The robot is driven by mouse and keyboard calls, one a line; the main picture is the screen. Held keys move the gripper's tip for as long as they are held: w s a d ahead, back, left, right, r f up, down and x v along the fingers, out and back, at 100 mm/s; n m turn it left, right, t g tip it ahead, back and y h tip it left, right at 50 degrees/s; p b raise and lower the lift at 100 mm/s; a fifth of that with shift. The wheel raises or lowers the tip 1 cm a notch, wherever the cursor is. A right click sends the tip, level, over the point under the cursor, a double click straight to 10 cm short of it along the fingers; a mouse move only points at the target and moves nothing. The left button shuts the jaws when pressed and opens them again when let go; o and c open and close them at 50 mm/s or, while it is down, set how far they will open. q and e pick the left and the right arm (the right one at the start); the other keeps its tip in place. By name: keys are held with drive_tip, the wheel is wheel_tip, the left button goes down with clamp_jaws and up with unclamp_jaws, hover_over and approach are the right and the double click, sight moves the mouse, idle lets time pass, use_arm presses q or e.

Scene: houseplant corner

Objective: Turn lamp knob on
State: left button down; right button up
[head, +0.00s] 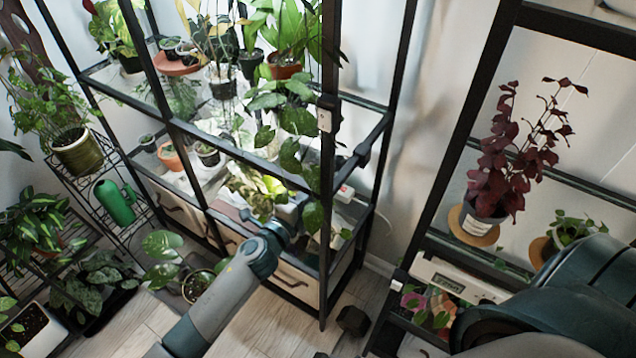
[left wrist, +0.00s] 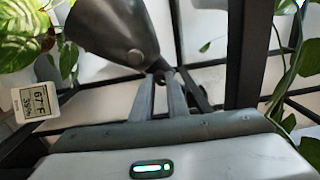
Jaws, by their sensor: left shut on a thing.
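In the left wrist view a dark grey cone-shaped lamp shade (left wrist: 112,32) hangs close in front of my left gripper (left wrist: 160,82). The two fingers come together at a small dark knob (left wrist: 158,68) by the shade's lower right edge and are shut on it. The fingertips partly hide the knob, and I cannot tell which way it is turned. In the head view my left arm reaches in to the glass plant cabinet (head: 330,262), where leaves and the cabinet frame hide the fingers. My right gripper is not in view; only its arm shows at lower right.
A white thermometer display (left wrist: 34,101) is at the left in the wrist view. Black cabinet posts and hanging leaves stand close around my left gripper. A purple-leaved plant (head: 510,160) stands on the right rack. A green watering can (head: 115,201) is at the left.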

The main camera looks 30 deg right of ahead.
use_arm(q)
drive_tip(key=shift+m, duration=1)
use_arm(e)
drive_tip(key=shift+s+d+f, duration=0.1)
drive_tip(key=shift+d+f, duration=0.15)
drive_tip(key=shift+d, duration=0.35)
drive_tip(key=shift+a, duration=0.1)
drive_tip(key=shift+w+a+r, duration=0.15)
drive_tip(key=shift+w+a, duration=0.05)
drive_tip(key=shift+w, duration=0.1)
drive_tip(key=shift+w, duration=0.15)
use_arm(q)
drive_tip(key=c, duration=1.7)
unclamp_jaws()
drive_tip(key=shift+c, duration=0.2)
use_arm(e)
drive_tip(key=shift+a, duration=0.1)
use_arm(q)
drive_tip(key=shift+a, duration=0.15)
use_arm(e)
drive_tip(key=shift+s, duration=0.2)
